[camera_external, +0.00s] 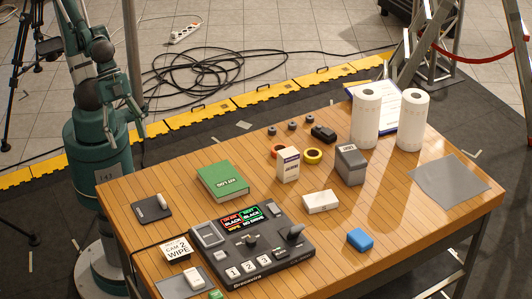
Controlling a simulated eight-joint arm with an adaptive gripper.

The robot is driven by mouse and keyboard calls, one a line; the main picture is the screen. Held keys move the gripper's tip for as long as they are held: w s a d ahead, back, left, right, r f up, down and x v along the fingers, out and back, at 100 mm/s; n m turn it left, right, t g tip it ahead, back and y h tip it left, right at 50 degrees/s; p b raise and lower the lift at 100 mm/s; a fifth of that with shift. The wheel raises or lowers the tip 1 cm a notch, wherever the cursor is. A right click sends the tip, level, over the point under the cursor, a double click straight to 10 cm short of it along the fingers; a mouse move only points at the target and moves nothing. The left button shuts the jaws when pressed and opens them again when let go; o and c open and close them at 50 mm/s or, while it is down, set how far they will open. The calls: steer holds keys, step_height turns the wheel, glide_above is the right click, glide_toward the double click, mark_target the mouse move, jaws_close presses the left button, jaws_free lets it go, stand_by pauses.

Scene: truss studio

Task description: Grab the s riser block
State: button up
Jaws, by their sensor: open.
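No label reading "s riser block" can be made out. A dark grey upright block (350,166) with a lighter top stands on the wooden table, right of a small white carton (288,165). A small blue block (360,239) lies near the front right edge, and a low white box (320,202) lies between them; which of these is the riser block I cannot tell for sure. My gripper (122,108) is open and small in view, folded in beside my arm at the left, beyond the table's back left corner and well away from all the blocks.
A control panel (252,247) fills the table's front left, with a green book (223,181) behind it. Two white paper rolls (366,118) (412,121) stand at the back right. Yellow and orange tape rolls lie near the carton. A grey sheet (449,181) covers the right end.

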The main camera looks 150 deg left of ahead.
steer(key=w+a+r+n+g+p, duration=0.2)
steer(key=w+a+r+n, duration=0.3)
steer(key=w+a, duration=0.65)
steer(key=n+g+p, duration=0.5)
steer(key=n+p, duration=0.2)
steer(key=n, duration=0.3)
glide_above(320, 199)
steer(key=f, duration=1.3)
steer(key=d+f, duration=0.1)
steer(key=f, duration=0.5)
steer(key=shift+f, duration=0.25)
steer(key=shift+a+f, duration=0.4)
steer(key=shift+a, duration=0.1)
steer(key=shift+f, duration=0.1)
steer(key=shift+f, duration=1.2)
steer(key=shift+f, duration=0.1)
